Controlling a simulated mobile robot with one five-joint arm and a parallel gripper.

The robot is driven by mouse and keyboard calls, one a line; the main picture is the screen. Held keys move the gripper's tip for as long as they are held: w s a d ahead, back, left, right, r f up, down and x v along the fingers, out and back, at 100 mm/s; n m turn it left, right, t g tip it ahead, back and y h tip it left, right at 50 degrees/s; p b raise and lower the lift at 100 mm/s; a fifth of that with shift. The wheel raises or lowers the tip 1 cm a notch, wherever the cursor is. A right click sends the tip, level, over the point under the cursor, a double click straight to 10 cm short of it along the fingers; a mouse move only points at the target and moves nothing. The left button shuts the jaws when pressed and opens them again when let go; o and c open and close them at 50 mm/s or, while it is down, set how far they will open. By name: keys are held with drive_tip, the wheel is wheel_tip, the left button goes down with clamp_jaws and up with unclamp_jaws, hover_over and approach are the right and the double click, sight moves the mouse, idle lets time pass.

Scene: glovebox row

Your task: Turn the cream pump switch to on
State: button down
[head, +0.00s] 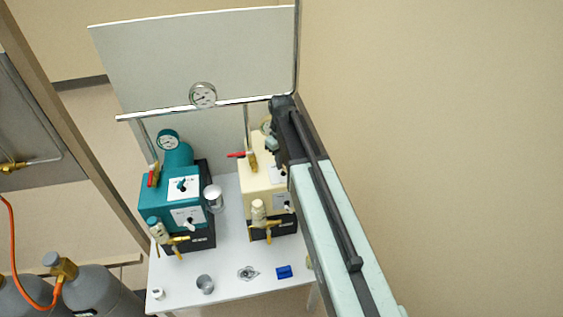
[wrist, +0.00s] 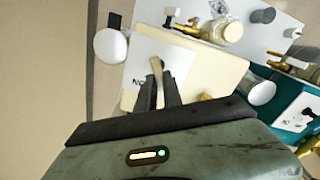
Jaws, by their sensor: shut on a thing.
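The cream pump (head: 254,177) stands on the right of a white table in the head view, partly hidden by my arm. Its cream body (wrist: 212,72) also fills the middle of the wrist view. A white label plate (wrist: 133,62) on it shows upside-down lettering, partly covered. The pale switch lever (wrist: 157,69) stands out from this plate. My gripper (wrist: 159,86) is shut on the lever, with dark fingers on both sides of it. In the head view the fingertips and the lever are too small and covered to make out.
A teal pump (head: 152,197) with its own switches stands left of the cream one. A red-handled valve (head: 240,154) and brass fittings (head: 262,225) stick out near my arm. A wall is on the right.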

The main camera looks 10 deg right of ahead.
drive_tip(key=shift+w+d+m, duration=0.1)
drive_tip(key=shift+d+m, duration=0.05)
drive_tip(key=shift+m, duration=1.25)
drive_tip(key=shift+d+m, duration=0.15)
drive_tip(key=shift+m, duration=1.25)
drive_tip(key=c, duration=1.5)
unclamp_jaws()
drive_tip(key=shift+r, duration=0.1)
wheel_tip(320, 180, up, 8)
drive_tip(key=p, duration=0.7)
drive_tip(key=shift+f+p, duration=0.2)
drive_tip(key=shift+p, duration=0.2)
